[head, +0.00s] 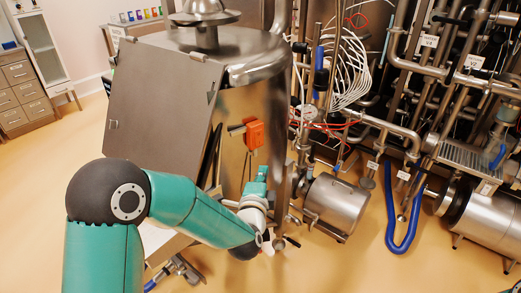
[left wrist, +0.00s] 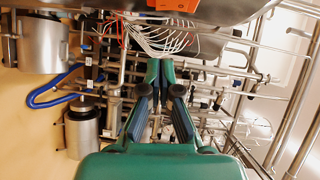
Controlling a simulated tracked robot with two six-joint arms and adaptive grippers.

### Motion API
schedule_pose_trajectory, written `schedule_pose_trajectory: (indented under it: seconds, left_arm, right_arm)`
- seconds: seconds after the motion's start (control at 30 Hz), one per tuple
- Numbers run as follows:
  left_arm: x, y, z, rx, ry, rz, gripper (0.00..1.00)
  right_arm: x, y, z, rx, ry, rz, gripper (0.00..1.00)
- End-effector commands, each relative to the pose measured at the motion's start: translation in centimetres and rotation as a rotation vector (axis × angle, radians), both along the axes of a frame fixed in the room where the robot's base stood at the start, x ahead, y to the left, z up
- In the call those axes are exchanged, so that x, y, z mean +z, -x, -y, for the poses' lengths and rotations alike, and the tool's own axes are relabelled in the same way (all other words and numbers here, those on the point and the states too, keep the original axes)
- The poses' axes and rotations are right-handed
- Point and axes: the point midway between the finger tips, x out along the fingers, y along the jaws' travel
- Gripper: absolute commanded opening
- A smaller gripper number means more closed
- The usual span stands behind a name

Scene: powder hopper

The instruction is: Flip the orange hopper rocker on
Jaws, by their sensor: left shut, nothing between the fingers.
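The orange hopper rocker (head: 254,134) is a small orange box on the side of the steel hopper (head: 233,110), with a grey lever-like part on its left. My left gripper (head: 263,172) is just below and slightly right of it in the head view, pointing up, and looks apart from it. In the left wrist view the orange box (left wrist: 172,5) shows at the top edge, cut off by the frame. The left gripper (left wrist: 160,72) is shut there with nothing between its fingers. The rocker's position cannot be told. My right gripper is in neither view.
A large grey panel (head: 160,95) stands left of the rocker. Pipes and valves (head: 420,75), white cables (head: 345,65) and a steel motor (head: 337,203) crowd the right. A blue hose (head: 401,240) hangs there. Open floor (head: 335,265) lies at the front.

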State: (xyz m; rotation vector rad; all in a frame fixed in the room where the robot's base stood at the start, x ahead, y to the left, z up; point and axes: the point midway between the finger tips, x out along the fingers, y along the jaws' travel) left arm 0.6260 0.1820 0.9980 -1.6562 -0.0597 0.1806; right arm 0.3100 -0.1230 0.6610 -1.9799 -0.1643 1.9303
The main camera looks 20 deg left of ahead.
Motion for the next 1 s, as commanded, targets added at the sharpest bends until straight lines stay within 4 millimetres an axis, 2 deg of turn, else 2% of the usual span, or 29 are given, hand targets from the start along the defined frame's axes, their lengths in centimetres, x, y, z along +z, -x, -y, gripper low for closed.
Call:
schedule_pose_trajectory:
  seconds: [0.23, 0.37, 0.47, 0.87, 1.0]
  left_arm:
    - [-0.1, -0.2, 0.0, -0.001, 0.003, -0.003, 0.0]
    - [-0.2, -1.1, -0.1, 0.0, 0.003, -0.005, 0.0]
    - [-0.2, -2.4, -0.4, 0.0, 0.003, -0.004, 0.0]
    - [-0.9, -9.9, -1.5, 0.001, 0.004, -0.005, 0.0]
    - [-1.1, -11.1, -3.3, 0.001, 0.003, -0.006, 0.0]
  right_arm:
    - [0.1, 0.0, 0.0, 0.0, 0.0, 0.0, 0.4]
    - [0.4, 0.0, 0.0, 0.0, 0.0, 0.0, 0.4]
    - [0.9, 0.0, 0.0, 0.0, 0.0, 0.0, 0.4]
    - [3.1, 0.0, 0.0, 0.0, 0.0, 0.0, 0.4]
    - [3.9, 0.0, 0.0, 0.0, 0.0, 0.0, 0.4]
